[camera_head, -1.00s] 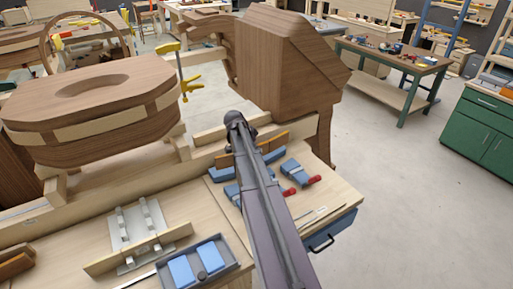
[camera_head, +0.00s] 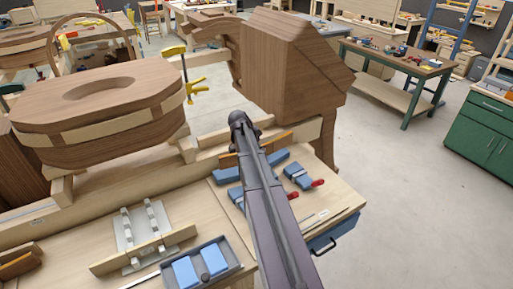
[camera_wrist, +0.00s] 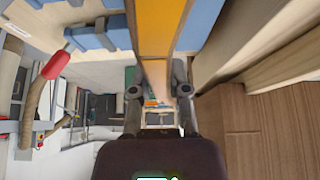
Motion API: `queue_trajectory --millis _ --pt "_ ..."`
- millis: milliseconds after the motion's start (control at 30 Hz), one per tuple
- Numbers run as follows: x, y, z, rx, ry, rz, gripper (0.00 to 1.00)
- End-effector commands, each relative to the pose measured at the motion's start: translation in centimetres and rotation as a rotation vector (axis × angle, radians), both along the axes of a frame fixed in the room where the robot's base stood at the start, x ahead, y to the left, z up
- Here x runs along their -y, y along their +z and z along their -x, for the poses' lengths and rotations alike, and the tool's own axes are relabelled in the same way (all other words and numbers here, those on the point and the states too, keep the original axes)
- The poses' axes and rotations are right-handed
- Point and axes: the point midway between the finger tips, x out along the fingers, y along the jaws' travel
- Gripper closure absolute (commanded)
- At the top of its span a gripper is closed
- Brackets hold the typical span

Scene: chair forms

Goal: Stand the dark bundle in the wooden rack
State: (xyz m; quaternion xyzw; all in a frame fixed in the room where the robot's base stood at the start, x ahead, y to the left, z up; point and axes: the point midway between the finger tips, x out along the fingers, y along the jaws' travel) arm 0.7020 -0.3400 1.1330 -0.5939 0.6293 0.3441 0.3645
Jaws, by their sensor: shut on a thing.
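My gripper (camera_wrist: 159,92) shows in the wrist view with its dark fingers on either side of an orange-brown strip with dark edges. This strip, apparently the bundle (camera_wrist: 160,28), is held between the fingers and runs to the top of the picture. In the head view my arm hides the jaws and the bundle's middle; one end of the bundle (camera_head: 284,138) shows right of the arm, above the bench. I cannot clearly single out the wooden rack; a pale wooden bar on metal plates (camera_head: 146,250) and brown wooden pieces (camera_head: 18,262) lie to the left.
Blue clamps with red handles (camera_head: 298,176) lie right of my arm. A grey tray with blue blocks (camera_head: 200,268) lies left of it. Large wooden forms (camera_head: 285,60) stand behind the bench, with a yellow clamp (camera_head: 190,88) between them. Bare floor (camera_head: 400,190) lies to the right.

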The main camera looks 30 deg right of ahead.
Motion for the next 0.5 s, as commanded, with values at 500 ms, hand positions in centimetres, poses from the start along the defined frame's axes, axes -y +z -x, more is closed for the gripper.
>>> queue_trajectory --millis 500 --pt "0.0 -2.6 0.0 0.0 0.0 0.0 1.0"
